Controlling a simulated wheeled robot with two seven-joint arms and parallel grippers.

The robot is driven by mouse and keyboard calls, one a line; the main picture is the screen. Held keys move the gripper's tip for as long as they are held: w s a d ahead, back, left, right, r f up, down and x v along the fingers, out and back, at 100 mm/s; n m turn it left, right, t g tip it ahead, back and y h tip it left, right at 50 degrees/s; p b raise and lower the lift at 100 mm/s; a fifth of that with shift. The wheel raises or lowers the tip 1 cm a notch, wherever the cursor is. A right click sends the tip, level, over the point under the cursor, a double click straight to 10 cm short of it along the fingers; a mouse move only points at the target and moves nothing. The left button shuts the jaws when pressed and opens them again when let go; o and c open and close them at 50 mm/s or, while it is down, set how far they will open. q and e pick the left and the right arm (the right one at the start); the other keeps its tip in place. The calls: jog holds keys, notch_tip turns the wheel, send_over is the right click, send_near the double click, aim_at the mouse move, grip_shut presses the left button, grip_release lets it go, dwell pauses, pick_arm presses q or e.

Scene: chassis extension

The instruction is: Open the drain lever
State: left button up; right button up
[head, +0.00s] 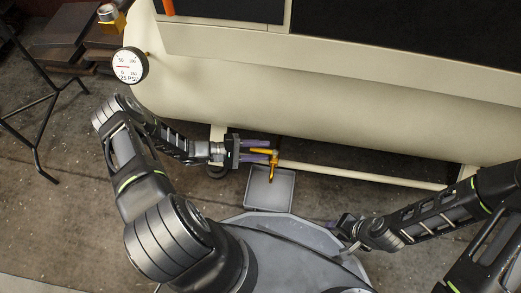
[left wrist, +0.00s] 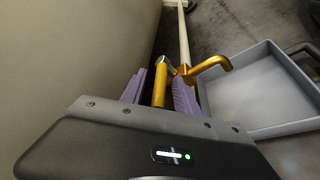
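The yellow drain lever (head: 261,151) sits at the lower edge of the cream tank, with a yellow spout (head: 273,172) bending down beside it. My left gripper (head: 264,150) is at the lever, its two purple fingers apart on either side of it. In the left wrist view the lever (left wrist: 160,84) lies between the fingers of the gripper (left wrist: 159,88). A gap shows on the left finger's side; whether the right finger touches cannot be told. My right gripper (head: 344,226) is low at the right, away from the valve; its fingers are unclear.
A grey tray (head: 270,191) lies on the floor below the spout. The cream tank (head: 330,105) with a round pressure gauge (head: 130,65) fills the upper part. A cream rail (head: 360,177) runs along below the tank. A black stand (head: 38,130) is at the left.

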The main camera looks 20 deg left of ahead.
pick_arm(q)
grip_shut()
dwell(1.3)
